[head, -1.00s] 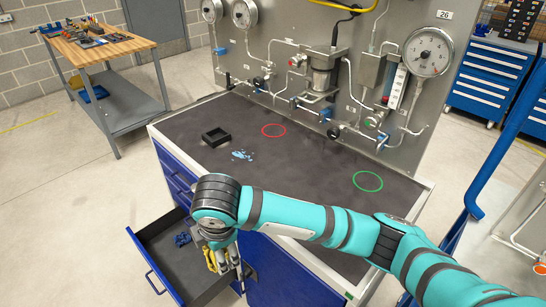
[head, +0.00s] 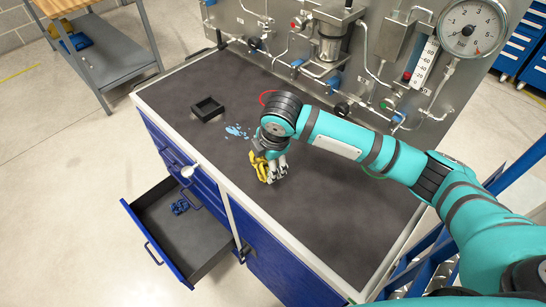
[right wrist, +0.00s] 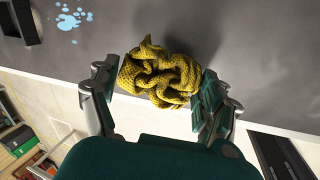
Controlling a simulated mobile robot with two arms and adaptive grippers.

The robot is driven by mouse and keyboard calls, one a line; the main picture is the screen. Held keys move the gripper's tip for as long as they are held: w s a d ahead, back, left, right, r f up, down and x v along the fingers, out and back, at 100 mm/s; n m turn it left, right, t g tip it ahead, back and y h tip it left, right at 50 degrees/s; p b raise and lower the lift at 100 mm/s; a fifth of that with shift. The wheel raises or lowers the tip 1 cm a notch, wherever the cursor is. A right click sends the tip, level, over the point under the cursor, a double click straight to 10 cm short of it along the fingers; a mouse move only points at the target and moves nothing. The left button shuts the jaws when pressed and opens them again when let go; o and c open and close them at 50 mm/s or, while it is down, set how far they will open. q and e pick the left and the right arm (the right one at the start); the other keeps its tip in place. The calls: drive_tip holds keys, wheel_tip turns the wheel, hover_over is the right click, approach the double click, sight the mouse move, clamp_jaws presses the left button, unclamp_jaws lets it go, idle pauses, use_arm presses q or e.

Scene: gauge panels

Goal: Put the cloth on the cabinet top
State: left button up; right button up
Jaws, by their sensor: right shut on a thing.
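A crumpled yellow cloth (head: 259,167) is at my right gripper, over the dark cabinet top (head: 330,215). In the right wrist view the cloth (right wrist: 162,75) sits between the two fingers of my right gripper (right wrist: 158,90), which is shut on it. I cannot tell whether the cloth touches the top. In the head view my right gripper (head: 275,172) points down near the top's front edge, and the wrist hides part of the surface behind it. My left gripper is not in view.
Pale blue spots (head: 236,131) mark the top beside a small black tray (head: 208,108). A red ring (head: 267,97) is partly hidden by my arm. The gauge panel (head: 290,35) rises at the back. An open drawer (head: 180,225) below holds a blue item (head: 180,206).

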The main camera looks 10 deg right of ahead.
drive_tip(key=shift+w+d, duration=0.45)
drive_tip(key=shift+d, duration=0.4)
drive_tip(key=shift+d+f+p, duration=0.1)
drive_tip(key=shift+f+p, duration=0.1)
drive_tip(key=shift+p, duration=0.1)
wheel_tip(320, 180, down, 3)
drive_tip(key=shift+f+p, duration=0.15)
drive_tip(key=shift+p, duration=0.4)
drive_tip(key=o, duration=0.6)
drive_tip(key=shift+f, duration=0.1)
drive_tip(key=shift+o, duration=0.2)
drive_tip(key=b+v, duration=0.1)
drive_tip(key=v, duration=1.1)
drive_tip(key=shift+b, duration=0.4)
